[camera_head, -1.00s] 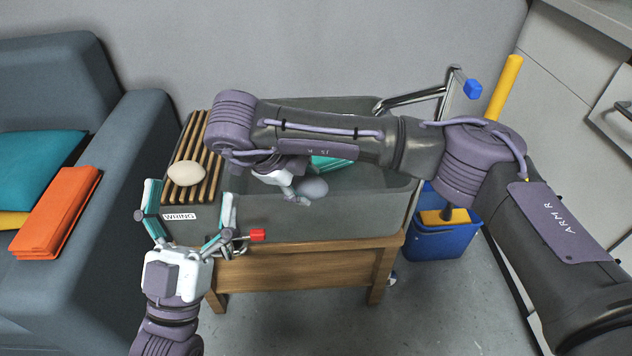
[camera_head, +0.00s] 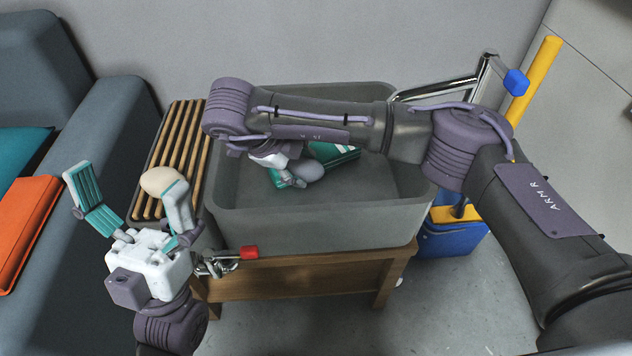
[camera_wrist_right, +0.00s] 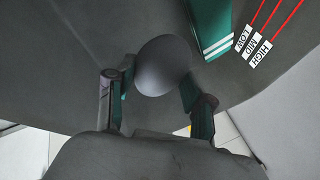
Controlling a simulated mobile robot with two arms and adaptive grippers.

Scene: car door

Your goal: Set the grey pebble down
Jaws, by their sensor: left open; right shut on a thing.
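The grey pebble (camera_head: 310,171) is in my right gripper (camera_head: 292,176), inside the grey tub (camera_head: 320,228). My right gripper is shut on it. The right wrist view shows the pebble (camera_wrist_right: 162,64) between the teal-padded fingers, over the tub's grey inside; I cannot tell whether it touches the floor. My right forearm covers part of the tub in the head view. My left gripper (camera_head: 130,190) is open and empty at the tub's left, its right finger in front of a cream stone (camera_head: 160,180).
A teal block with white stripes (camera_wrist_right: 211,27) is in the tub beside the pebble. The cream stone lies on a slatted wooden rack (camera_head: 185,125). A red-handled tap (camera_head: 249,252) is at the tub's front. A blue bucket (camera_head: 450,240) stands at right. The tub's right floor looks clear.

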